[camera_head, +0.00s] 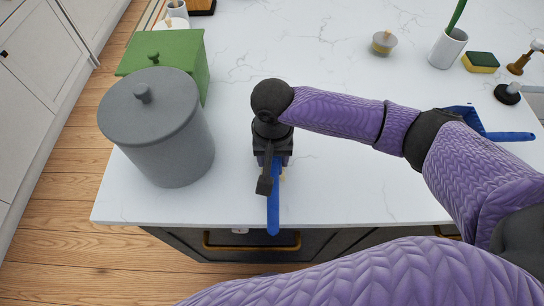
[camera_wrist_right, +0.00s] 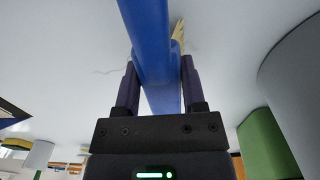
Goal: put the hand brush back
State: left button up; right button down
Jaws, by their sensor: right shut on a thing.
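The blue hand brush (camera_head: 273,211) is in my right gripper (camera_head: 271,165). Its blue handle points toward the counter's front edge and ends about over that edge. In the right wrist view the blue brush (camera_wrist_right: 150,40) runs between the two fingers (camera_wrist_right: 155,88), with yellowish bristles (camera_wrist_right: 178,38) on one side. In the head view the gripper and wrist hide most of the brush head, and I cannot tell whether it touches the counter. A blue dustpan (camera_head: 466,115) lies at the right, partly behind my arm. My left gripper is not in view.
A grey lidded pot (camera_head: 165,135) and a green lidded box (camera_head: 188,50) stand left of the gripper. A dark cabinet with a brass handle (camera_head: 250,246) is below the white counter (camera_head: 320,190). A sponge (camera_head: 480,61) and a white cup (camera_head: 447,48) stand far right.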

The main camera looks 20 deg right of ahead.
jog(key=shift+s+f, duration=0.1)
jog(key=shift+f, duration=0.05)
jog(key=shift+s+f, duration=0.1)
jog(key=shift+f, duration=0.3)
jog(key=shift+c, duration=2.4)
grip_release()
jog(key=o, duration=0.3)
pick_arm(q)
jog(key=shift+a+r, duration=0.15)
